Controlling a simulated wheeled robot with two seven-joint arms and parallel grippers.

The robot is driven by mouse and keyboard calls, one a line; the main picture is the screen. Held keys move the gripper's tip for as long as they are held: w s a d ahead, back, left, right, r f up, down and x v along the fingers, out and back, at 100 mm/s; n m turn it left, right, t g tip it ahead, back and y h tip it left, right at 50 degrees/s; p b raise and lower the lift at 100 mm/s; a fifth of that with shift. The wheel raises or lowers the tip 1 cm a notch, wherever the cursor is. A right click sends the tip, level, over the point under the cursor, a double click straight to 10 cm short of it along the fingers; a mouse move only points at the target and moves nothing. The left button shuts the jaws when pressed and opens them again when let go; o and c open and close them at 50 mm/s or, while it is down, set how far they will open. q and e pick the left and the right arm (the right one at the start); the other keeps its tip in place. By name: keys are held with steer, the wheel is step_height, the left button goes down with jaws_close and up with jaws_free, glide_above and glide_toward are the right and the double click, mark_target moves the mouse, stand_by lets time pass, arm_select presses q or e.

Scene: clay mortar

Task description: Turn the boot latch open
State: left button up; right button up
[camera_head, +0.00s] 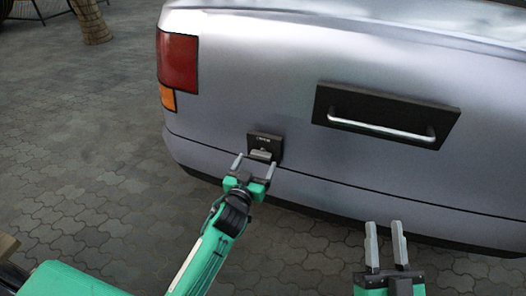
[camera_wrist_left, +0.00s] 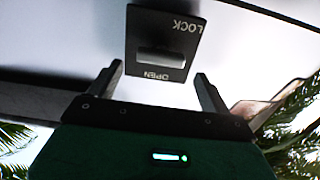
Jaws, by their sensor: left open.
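The boot latch is a small dark plate (camera_head: 265,142) on the car's rear, left of centre and below the tail light, with a short grey handle (camera_head: 260,155). In the left wrist view the plate (camera_wrist_left: 180,22) carries the words LOCK and OPEN, and the handle (camera_wrist_left: 161,59) lies crosswise nearer OPEN. My left gripper (camera_head: 254,165) is open and empty, its fingers pointing toward the latch. In the left wrist view the handle lies between and beyond the fingertips, apparently untouched. My right gripper (camera_head: 385,230) has its two fingers apart, empty, low in front of the bumper.
The silver car body (camera_head: 240,90) fills the upper right. A black panel with a chrome bar handle (camera_head: 382,128) is to the right of the latch. A red and orange tail light (camera_head: 178,65) is above left. Paved ground (camera_head: 80,130) at left is open.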

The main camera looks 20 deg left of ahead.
mark_target(260, 156)
arm_select(q)
steer(key=w, duration=0.5)
steer(key=shift+w+d+b, duration=0.1)
steer(key=shift+w+b, duration=0.1)
steer(key=shift+b, duration=0.2)
steer(key=shift+w, duration=0.85)
arm_select(e)
steer(key=shift+s+d+r+t+y, duration=0.1)
steer(key=shift+s+d+r+t, duration=0.2)
steer(key=shift+r+t, duration=0.4)
steer(key=shift+s+d+r+t+y, duration=0.1)
steer(key=shift+s+d+r+t, duration=0.3)
steer(key=shift+r, duration=0.55)
steer(key=shift+s+d+r+t+y, duration=0.1)
steer(key=shift+s+d+r+t, duration=0.1)
steer(key=shift+r+t, duration=0.5)
arm_select(q)
steer(key=c, duration=1)
arm_select(e)
steer(key=shift+w+r, duration=0.1)
